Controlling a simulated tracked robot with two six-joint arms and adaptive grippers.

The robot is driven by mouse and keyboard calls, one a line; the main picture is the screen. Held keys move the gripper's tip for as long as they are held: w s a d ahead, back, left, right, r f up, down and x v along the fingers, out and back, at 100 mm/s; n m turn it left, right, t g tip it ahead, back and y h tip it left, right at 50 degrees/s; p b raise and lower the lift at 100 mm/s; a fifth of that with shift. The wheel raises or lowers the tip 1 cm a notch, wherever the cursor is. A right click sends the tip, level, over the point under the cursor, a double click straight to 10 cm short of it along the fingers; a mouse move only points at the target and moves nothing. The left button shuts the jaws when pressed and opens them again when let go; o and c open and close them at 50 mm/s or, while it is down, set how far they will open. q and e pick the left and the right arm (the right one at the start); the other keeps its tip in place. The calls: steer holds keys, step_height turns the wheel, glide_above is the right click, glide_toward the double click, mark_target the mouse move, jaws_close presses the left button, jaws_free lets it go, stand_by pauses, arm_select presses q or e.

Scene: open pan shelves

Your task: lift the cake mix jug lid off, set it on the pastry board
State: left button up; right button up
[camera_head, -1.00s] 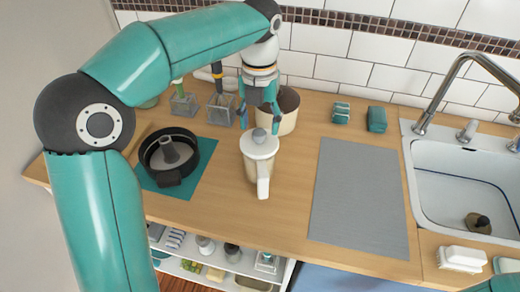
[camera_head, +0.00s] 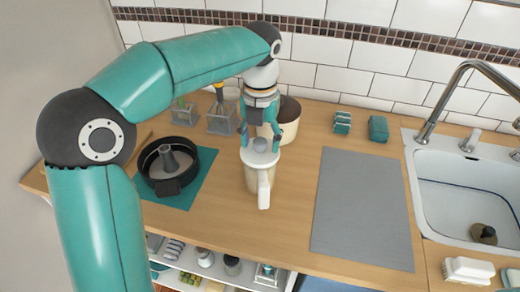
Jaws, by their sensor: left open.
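The cake mix jug (camera_head: 252,180) stands upright on the wooden counter, cream-coloured, with its handle toward the front. Its white lid (camera_head: 250,157) with a round grey knob (camera_head: 259,145) is on top. My left gripper (camera_head: 260,138) is open and points down, with its fingertips around or just above the knob; I cannot tell whether they touch it. The grey pastry board (camera_head: 362,210) lies flat and empty on the counter to the right of the jug. My right gripper is not in view.
A black ring cake pan (camera_head: 150,157) sits on a teal mat (camera_head: 203,172) at left. A cream pot (camera_head: 288,122) stands close behind the jug. Teal folded cloths (camera_head: 378,129) lie at the back, and a white sink (camera_head: 465,180) is at right.

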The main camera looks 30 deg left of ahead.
arm_select(q)
steer(key=shift+p, duration=0.4)
stand_by(0.5)
jaws_close()
